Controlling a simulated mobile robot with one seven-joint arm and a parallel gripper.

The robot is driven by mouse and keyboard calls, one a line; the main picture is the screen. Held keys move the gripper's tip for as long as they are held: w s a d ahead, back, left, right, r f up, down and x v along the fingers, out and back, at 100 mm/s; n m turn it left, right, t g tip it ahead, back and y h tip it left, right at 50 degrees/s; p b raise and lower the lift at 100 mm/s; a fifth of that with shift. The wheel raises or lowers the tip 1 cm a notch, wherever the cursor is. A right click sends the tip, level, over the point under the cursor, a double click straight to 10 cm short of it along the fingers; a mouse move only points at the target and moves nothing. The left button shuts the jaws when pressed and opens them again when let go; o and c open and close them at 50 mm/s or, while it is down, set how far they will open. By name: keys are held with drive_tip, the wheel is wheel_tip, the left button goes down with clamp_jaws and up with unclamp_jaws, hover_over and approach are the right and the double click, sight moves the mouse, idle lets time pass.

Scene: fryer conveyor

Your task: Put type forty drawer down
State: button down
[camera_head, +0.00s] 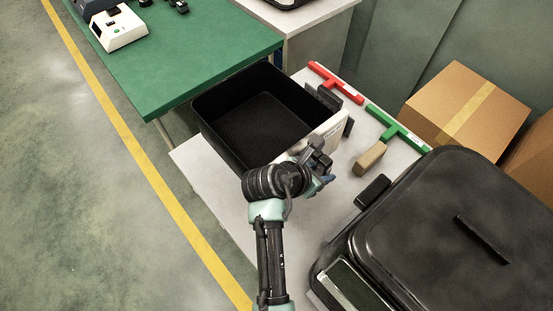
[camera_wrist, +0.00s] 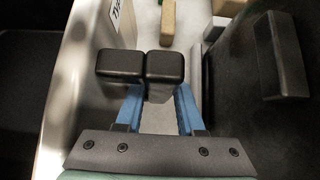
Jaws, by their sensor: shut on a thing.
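The drawer (camera_head: 222,137) is a deep, empty black bin with a pale front panel (camera_head: 329,132). It is over the white table (camera_head: 205,178) and looks roughly level; I cannot tell whether its bottom touches the top. In the wrist view, the panel (camera_wrist: 82,75) carries a partly readable label starting "Ty"; the number is not legible. My gripper (camera_head: 318,165) is at the panel's outer side. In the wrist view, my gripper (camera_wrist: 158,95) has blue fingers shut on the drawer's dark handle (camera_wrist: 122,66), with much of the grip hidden.
A red T-shaped tool (camera_head: 335,82), a green one (camera_head: 397,128) and a tan block (camera_head: 369,158) lie right of the drawer. A black fryer-like appliance (camera_head: 450,230) stands at lower right. A green table (camera_head: 190,55) adjoins behind. Cardboard boxes (camera_head: 465,105) stand at right.

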drive_tip(key=shift+x, duration=0.8)
drive_tip(key=f, duration=0.5)
drive_tip(key=shift+s+a, duration=0.15)
drive_tip(key=shift+a, duration=0.1)
drive_tip(key=shift+f+b, duration=0.55)
drive_tip(key=shift+f, duration=1.95)
drive_tip(key=c, duration=0.5)
unclamp_jaws()
drive_tip(key=shift+s+f, duration=0.1)
